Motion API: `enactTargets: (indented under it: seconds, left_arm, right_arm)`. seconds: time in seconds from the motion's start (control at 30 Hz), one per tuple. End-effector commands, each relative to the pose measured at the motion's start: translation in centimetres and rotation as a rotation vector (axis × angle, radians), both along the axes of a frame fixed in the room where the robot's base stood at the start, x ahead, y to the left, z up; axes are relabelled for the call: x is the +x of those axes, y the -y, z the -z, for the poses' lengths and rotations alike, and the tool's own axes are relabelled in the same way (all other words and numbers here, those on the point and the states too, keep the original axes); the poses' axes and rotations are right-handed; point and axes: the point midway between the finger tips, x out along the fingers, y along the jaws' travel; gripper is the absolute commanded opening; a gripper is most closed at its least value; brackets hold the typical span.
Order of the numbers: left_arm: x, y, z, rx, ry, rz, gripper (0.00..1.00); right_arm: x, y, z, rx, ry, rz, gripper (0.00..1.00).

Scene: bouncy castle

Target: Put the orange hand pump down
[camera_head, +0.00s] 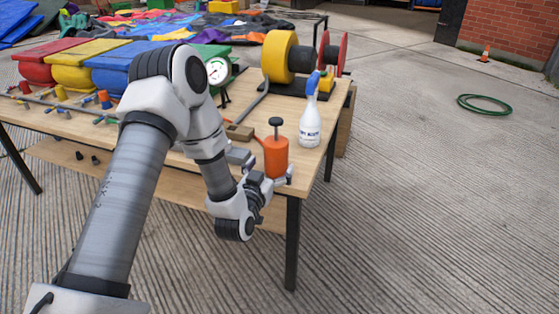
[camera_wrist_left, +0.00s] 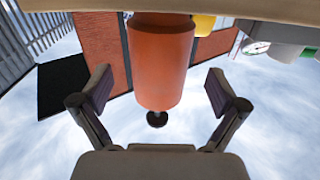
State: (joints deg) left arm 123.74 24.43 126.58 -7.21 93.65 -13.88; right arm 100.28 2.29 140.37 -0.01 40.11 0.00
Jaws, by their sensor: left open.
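The orange hand pump (camera_head: 276,158) stands upright at the table's front right corner, its dark T-handle on top. In the left wrist view the picture is upside down; the pump (camera_wrist_left: 161,60) hangs from the tabletop edge at the top, its base meeting the wood. My left gripper (camera_head: 264,171) is at the table's front edge with its fingers on either side of the pump. In the wrist view the fingers (camera_wrist_left: 160,88) are spread wide, with a clear gap on both sides of the pump. My right gripper is not in view.
A white spray bottle with a blue top (camera_head: 310,118) stands just right of the pump. Yellow and red reels (camera_head: 284,57) stand at the back. Concrete floor to the right is mostly clear.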

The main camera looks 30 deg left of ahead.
Motion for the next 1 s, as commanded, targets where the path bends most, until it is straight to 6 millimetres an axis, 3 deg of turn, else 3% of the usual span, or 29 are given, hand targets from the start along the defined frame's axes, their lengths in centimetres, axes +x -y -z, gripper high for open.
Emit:
enactTargets:
  seconds: [0.2,0.4,0.43,0.67,0.73,0.77,1.0]
  left_arm:
    - [3.5,-0.7,0.0,0.001,0.002,0.0,0.97]
    - [3.7,-0.7,0.0,0.0,-0.002,0.0,0.97]
    - [3.7,-0.7,0.0,0.0,-0.002,0.0,0.93]
    - [3.6,-0.7,0.0,0.001,-0.002,0.0,0.12]
    - [3.7,-0.7,-0.1,0.0,0.0,0.0,0.1]
    - [3.7,-0.7,-0.1,0.001,0.0,0.0,0.02]
    - [3.7,-0.7,-0.3,0.001,0.0,0.0,0.02]
  right_arm:
    - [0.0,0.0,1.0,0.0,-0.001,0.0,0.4]
    - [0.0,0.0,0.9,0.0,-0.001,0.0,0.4]
    - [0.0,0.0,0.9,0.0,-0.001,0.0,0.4]
    - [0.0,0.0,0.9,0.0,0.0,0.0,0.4]
    - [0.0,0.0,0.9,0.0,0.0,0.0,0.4]
    - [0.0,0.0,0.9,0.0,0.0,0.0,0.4]
    - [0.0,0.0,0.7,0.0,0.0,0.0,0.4]
